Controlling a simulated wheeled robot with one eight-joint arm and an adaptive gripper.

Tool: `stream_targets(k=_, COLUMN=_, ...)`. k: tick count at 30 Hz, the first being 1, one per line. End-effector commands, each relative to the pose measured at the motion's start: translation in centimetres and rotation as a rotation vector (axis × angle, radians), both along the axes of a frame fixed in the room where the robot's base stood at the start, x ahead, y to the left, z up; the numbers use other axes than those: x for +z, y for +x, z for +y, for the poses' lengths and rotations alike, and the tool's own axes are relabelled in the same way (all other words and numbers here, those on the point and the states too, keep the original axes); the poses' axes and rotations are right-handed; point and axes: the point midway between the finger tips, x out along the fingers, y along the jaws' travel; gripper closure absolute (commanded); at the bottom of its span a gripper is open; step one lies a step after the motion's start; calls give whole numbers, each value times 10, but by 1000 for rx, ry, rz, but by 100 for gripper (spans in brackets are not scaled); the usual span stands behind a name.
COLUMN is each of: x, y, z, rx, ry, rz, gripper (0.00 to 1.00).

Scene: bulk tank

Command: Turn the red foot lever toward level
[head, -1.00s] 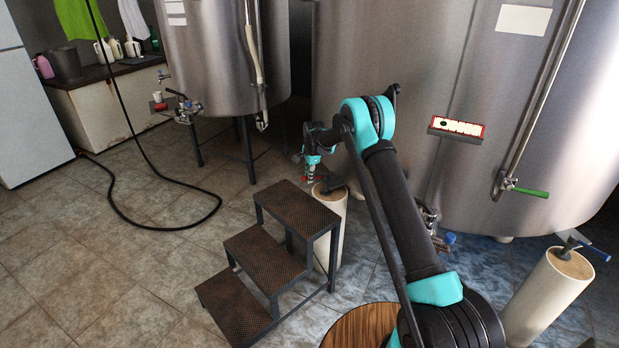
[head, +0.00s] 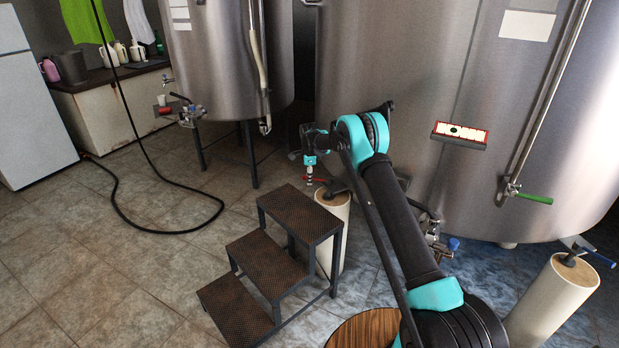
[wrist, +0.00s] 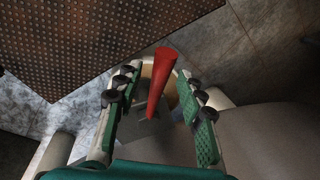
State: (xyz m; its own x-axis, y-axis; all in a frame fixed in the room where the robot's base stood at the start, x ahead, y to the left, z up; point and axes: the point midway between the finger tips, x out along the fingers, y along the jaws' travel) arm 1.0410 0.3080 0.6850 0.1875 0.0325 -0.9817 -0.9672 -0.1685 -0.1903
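The red foot lever (wrist: 160,84) is a tapered red handle in the wrist view, between my two fingers. A grey plate and the rim of a cream round foot show beneath it. In the head view the lever (head: 317,181) is a small red bit beside the top of the cream tank foot (head: 334,222), by my gripper (head: 310,176). In the wrist view my gripper (wrist: 156,88) is open, one finger on each side of the lever, with gaps on both sides. I cannot tell the height of the fingertips against the lever.
A brown-topped step stool (head: 266,262) stands close in front of the foot; its tread (wrist: 70,40) fills the wrist view's upper left. The large steel tank (head: 420,90) rises behind. Another cream foot with a blue lever (head: 600,257) stands at right. Tiled floor at left is clear except a black hose (head: 165,231).

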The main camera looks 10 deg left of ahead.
Motion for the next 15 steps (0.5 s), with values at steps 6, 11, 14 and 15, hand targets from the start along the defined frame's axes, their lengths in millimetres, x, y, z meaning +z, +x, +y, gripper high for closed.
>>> stream_targets(k=6, x=0, y=0, z=0, rx=1, ry=0, rz=0, gripper=59)
stream_targets(k=11, x=6, y=-1, z=0, rx=1, ry=0, rz=0, gripper=59)
stream_targets(k=14, x=19, y=-4, z=0, rx=1, ry=0, rz=0, gripper=59)
stream_targets(k=15, x=26, y=-5, z=0, rx=1, ry=0, rz=0, gripper=59)
